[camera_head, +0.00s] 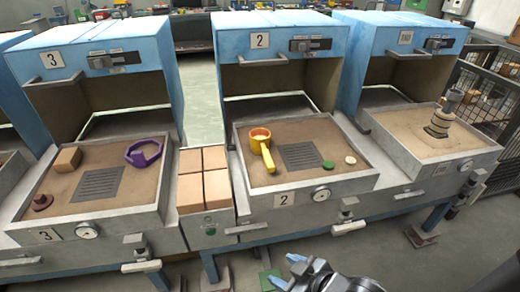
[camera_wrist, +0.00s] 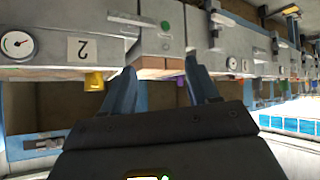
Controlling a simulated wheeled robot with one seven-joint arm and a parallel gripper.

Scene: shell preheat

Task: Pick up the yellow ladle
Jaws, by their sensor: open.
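The yellow ladle (camera_head: 263,147) lies in the sandy tray of station 2 (camera_head: 345,178), left of a dark grate. Its round cup is at the back and its short handle points toward the front. In the wrist view a yellow part (camera_wrist: 94,81) shows past the edge of station 2, upside down; it looks like the ladle. My gripper (camera_wrist: 158,82) is open, with two blue fingers apart and nothing between them. In the head view my gripper (camera_head: 285,270) is at the bottom, in front of station 2 and well apart from the ladle.
A green disc (camera_head: 328,164) and a pale disc (camera_head: 350,160) lie right of the grate (camera_head: 301,156). Blue hood 2 (camera_head: 283,45) stands over the tray's back. Brown blocks (camera_head: 204,187) sit between stations. Station 3 holds a purple ring-shaped item (camera_head: 144,152). Front handles (camera_head: 348,227) stick out.

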